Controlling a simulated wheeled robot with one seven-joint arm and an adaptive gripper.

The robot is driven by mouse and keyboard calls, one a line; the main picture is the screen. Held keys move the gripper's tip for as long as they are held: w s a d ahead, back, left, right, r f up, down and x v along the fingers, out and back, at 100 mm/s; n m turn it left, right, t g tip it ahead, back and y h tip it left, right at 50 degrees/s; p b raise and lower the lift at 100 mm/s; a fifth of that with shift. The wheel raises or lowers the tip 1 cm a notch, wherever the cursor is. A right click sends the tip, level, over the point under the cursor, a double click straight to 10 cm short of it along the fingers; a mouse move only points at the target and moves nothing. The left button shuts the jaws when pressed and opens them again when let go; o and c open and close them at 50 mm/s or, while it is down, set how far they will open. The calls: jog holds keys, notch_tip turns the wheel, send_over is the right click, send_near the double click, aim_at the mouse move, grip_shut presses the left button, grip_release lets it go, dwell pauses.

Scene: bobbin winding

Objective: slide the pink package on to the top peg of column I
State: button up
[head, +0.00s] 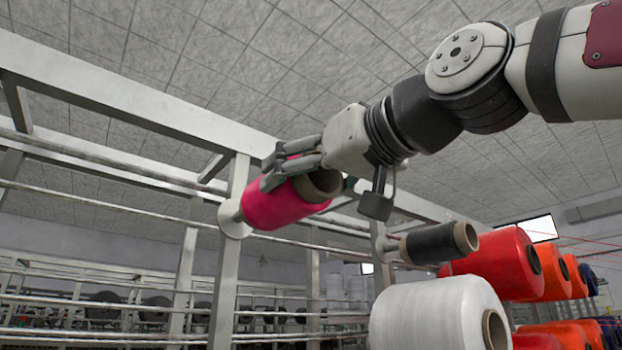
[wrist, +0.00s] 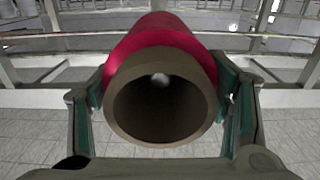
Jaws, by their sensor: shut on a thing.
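The pink package (head: 285,202) is a pink-red yarn bobbin on a brown tube. My gripper (head: 287,165) is shut on it, with fingers on its sides, high up in the head view. The package's far end is at a peg with a pale round disc (head: 236,212) on a grey upright. In the wrist view the package (wrist: 165,42) fills the middle between the fingers (wrist: 160,108). Its open tube end faces the camera, and a small pale spot shows deep inside the bore. How far the peg reaches into the tube is hidden. No column letter is readable.
A dark bobbin (head: 437,243) sits on a peg to the right. A large white package (head: 440,315) and several red and orange packages (head: 497,264) stand at the lower right. Grey frame beams and rails (head: 120,100) run along the left.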

jog(key=shift+b+x, duration=0.35)
jog(key=shift+x, duration=1.55)
jog(key=shift+b+x, duration=0.35)
jog(key=shift+x, duration=1.45)
jog(key=shift+f+b, duration=0.45)
jog(key=o, duration=1.4)
jog(key=shift+s, duration=0.1)
